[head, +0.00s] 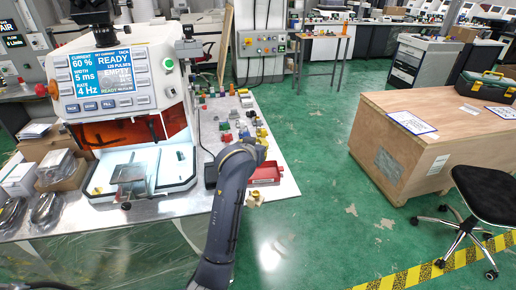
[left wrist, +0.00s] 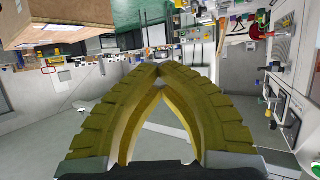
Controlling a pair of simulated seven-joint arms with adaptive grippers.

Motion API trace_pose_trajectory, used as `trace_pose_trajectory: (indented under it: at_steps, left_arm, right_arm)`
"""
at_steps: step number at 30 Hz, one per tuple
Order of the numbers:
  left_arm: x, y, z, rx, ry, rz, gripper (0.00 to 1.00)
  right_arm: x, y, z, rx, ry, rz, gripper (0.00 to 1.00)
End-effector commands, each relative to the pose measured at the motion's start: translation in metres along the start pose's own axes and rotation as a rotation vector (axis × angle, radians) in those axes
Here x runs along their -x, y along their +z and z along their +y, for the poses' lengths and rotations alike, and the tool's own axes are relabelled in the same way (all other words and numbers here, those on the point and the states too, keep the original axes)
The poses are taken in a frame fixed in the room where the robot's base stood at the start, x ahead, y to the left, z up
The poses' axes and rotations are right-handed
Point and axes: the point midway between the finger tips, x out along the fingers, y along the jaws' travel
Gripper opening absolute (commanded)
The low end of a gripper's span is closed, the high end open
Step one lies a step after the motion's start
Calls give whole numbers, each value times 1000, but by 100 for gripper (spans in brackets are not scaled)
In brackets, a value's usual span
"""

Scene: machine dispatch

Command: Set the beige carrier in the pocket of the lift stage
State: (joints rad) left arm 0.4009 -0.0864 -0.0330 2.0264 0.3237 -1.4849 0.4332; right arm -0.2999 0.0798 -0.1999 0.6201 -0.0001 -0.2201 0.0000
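My left gripper (head: 262,137) is over the right part of the bench, at the end of the dark arm, away from the machine. In the left wrist view its yellow ribbed fingers (left wrist: 160,75) meet at the tips with nothing visible between them. A grey plate (head: 130,173), perhaps the lift stage, lies in the white bay of the machine; its pocket is too small to make out. A small pale yellow-beige piece (head: 255,199) is at the bench's edge beside my arm; I cannot tell whether it is the carrier. My right gripper is not in view.
The machine (head: 117,78) with its lit screen stands on the left. Small coloured parts (head: 240,107) and a red tray (head: 266,173) are on the bench near my arm. Boxes (head: 60,168) and cables lie at the left. A wooden crate (head: 435,140) and a stool (head: 487,200) stand right.

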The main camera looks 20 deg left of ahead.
Motion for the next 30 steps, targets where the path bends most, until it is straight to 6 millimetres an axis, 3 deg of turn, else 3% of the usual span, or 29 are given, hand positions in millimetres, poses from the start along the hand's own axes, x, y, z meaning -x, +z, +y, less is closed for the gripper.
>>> trace_pose_trajectory:
  at_steps: [7,27,30]
  left_arm:
    - [0,0,0,0,0,1,2]
    - [0,0,0,0,0,1,80]
    - [0,0,0,0,0,1,80]
  right_arm:
    - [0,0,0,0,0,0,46]
    - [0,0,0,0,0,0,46]
    - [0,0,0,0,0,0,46]
